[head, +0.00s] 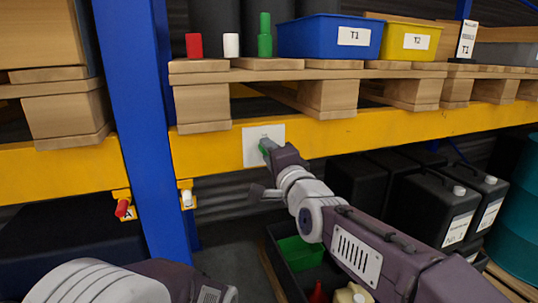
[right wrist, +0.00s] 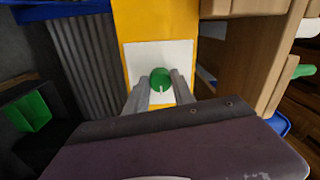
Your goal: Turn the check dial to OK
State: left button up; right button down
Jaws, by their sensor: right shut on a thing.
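The check dial is a green round knob (head: 264,145) on a white square plate (head: 250,150), fixed to the front of the yellow rack beam. My right gripper (head: 271,150) is at the plate, shut on the knob. In the right wrist view the knob (right wrist: 160,78) sits between the two fingers (right wrist: 160,92), and a short pale line on its face points down the picture. The gripper and arm hide part of the plate in the head view, and its markings are too small to read. My left arm shows at the lower left, with its gripper out of view.
Above the beam, a pallet (head: 235,74) carries red, white and green cylinders, a blue bin T1 (head: 310,38) and a yellow bin T2 (head: 408,42). A blue post (head: 145,110) stands left. Black jerrycans (head: 430,205) stand below right.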

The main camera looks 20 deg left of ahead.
jog(key=c, duration=1.1)
grip_release()
jog(key=b+v, duration=0.2)
jog(key=v, duration=0.7)
